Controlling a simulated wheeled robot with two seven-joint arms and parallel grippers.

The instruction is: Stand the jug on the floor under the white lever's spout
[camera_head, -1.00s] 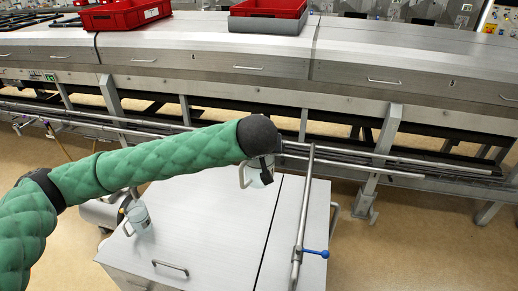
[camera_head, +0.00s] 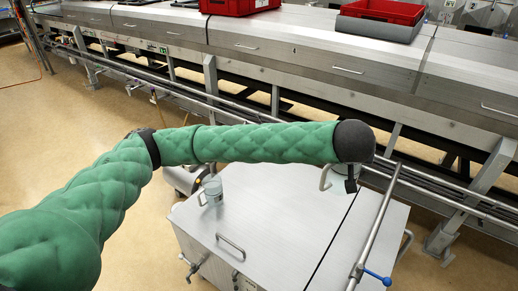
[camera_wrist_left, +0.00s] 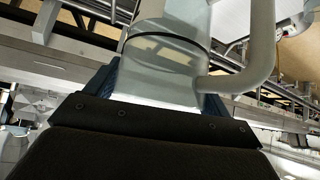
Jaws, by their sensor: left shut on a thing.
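My left gripper (camera_head: 350,184) is shut on a clear jug (camera_head: 328,178), which it holds near the right part of the steel cabinet top. My dark wrist hides most of the jug in the head view. In the left wrist view the jug's translucent body (camera_wrist_left: 160,65) stands between the jaws, with its handle (camera_wrist_left: 262,50) to the right. Small taps (camera_head: 132,88) hang under the pipe rail at the upper left. They are too small to tell which has the white lever or where its spout is. My right gripper is not in view.
A second clear jug (camera_head: 211,192) stands on the steel cabinet (camera_head: 270,220). A pipe with a blue lever (camera_head: 378,277) rises along the cabinet's right side. The long steel machine (camera_head: 270,45) runs behind, with red crates (camera_head: 385,11) on top. Open tan floor (camera_head: 50,110) lies at the left.

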